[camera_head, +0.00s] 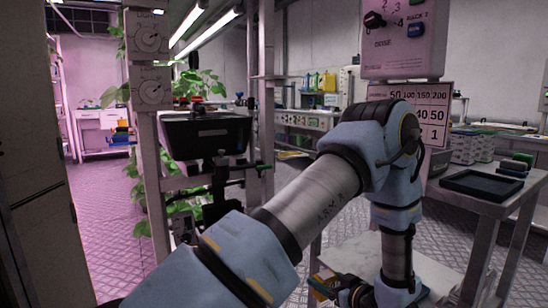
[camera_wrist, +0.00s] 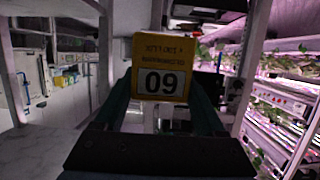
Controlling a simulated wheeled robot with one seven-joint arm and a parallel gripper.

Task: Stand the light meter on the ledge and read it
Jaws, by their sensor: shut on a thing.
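The light meter (camera_wrist: 160,68) is a small yellow block with a pale display, held between the two dark green fingers of my gripper (camera_wrist: 163,100) in the wrist view. Its digits and lettering appear upside down there; the dark digits look like 60 turned over. In the head view the yellow light meter (camera_head: 322,288) shows partly at the bottom edge, with my gripper (camera_head: 338,287) shut on it, low beside a white surface (camera_head: 360,252). I cannot tell whether that surface is the ledge, or whether the meter touches anything.
A rack with a black crate (camera_head: 205,134), plants and lit tubes stands at left, with two dial panels (camera_head: 151,88) on its post. A pink panel (camera_head: 404,40) and a number chart (camera_head: 433,112) stand behind my arm. A table with a black tray (camera_head: 481,186) is at right.

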